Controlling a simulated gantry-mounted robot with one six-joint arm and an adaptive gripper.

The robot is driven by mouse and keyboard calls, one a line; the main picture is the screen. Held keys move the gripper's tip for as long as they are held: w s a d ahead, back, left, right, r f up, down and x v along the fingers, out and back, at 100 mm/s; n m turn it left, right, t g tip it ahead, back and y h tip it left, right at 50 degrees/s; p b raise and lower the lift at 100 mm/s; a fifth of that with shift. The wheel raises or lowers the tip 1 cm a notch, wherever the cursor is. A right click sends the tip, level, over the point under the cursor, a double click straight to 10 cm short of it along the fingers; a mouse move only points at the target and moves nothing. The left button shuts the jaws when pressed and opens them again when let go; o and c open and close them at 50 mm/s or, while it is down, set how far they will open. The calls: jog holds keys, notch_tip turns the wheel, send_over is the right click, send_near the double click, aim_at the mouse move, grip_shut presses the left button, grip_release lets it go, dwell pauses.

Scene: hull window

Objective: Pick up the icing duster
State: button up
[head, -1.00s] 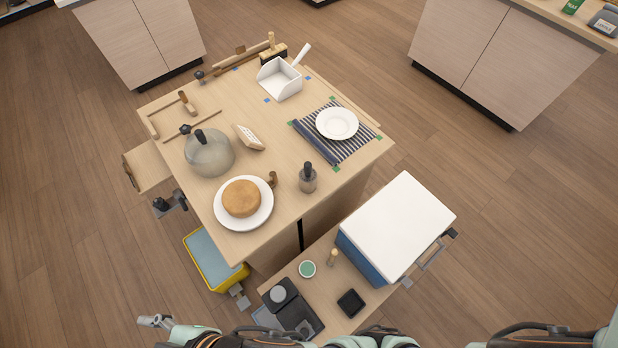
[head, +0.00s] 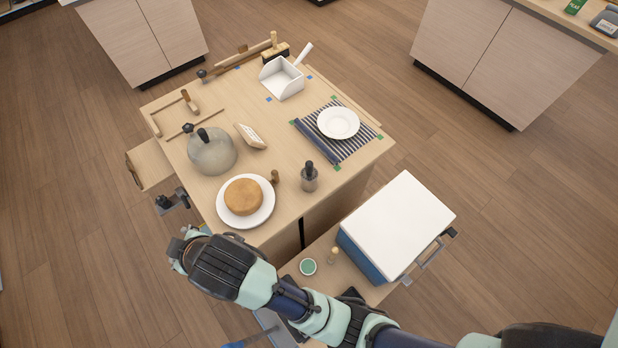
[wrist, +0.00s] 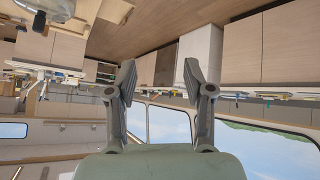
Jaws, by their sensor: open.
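A small grey shaker with a dark top (head: 309,178) stands upright near the front right edge of the wooden table; it looks like the icing duster, though its label or holes are too small to tell. My gripper (wrist: 157,80) is open and empty in the wrist view, its two fingers apart. In the head view my wrist hangs off the table's front left edge, below the cake plate and well left of the shaker; the fingers are hidden there. I cannot make out the shaker in the wrist view.
A cake (head: 243,197) on a white plate (head: 246,222) and a glass dome (head: 212,152) fill the table's left. A small brown-handled item (head: 275,177) lies between plate and shaker. A white plate (head: 338,123) sits on a striped cloth. A white-lidded box (head: 398,225) stands in front.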

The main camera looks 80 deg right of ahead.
jog(key=s+d+f+m+g, duration=0.1)
jog(key=d+f+g, duration=0.1)
jog(key=d, duration=0.4)
jog(key=s+d+f+g, duration=0.1)
jog(key=s+d+f, duration=0.1)
jog(key=d, duration=0.5)
jog(key=m+g+y+p, duration=0.2)
jog(key=g+y, duration=0.1)
jog(key=g, duration=0.2)
send_over(309, 170)
jog(key=d, duration=0.1)
jog(key=f, duration=0.6)
jog(key=shift+d+f, duration=0.2)
jog(key=shift+f, duration=0.15)
jog(key=shift+w+a+f, duration=0.1)
jog(key=shift+f, duration=0.4)
notch_tip(309, 170, down, 7)
jog(key=shift+b, duration=1.15)
grip_shut()
